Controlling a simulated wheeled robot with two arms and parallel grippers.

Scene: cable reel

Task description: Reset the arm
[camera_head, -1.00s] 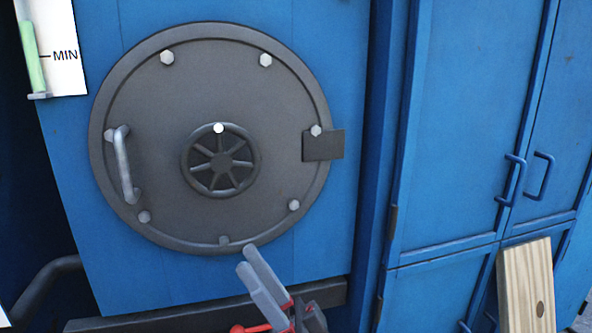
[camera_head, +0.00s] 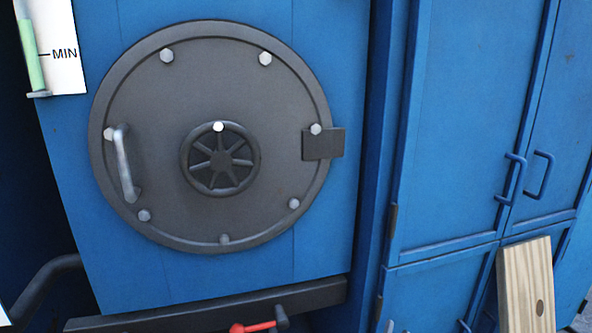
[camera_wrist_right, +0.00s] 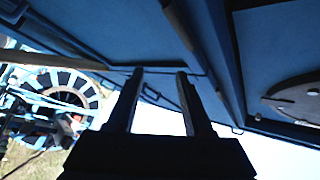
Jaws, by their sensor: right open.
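My right gripper (camera_wrist_right: 160,72) shows in the right wrist view with its two fingers apart and nothing between them. It is out of the head view. My left gripper is in neither view. In the head view a round dark grey hatch (camera_head: 150,85) with several bolts, a side handle (camera_head: 126,165) and a small spoked handwheel (camera_head: 220,160) is set in a blue panel (camera_head: 325,240). Part of a round grey hatch (camera_wrist_right: 300,95) also shows at the right of the wrist view.
A red lever (camera_head: 255,327) with a dark knob sits below the hatch. Blue cabinet doors with handles (camera_head: 540,176) and a wooden board (camera_head: 526,285) are at the right. A MIN gauge (camera_head: 55,50) is top left. A large reel (camera_wrist_right: 65,95) shows in the wrist view.

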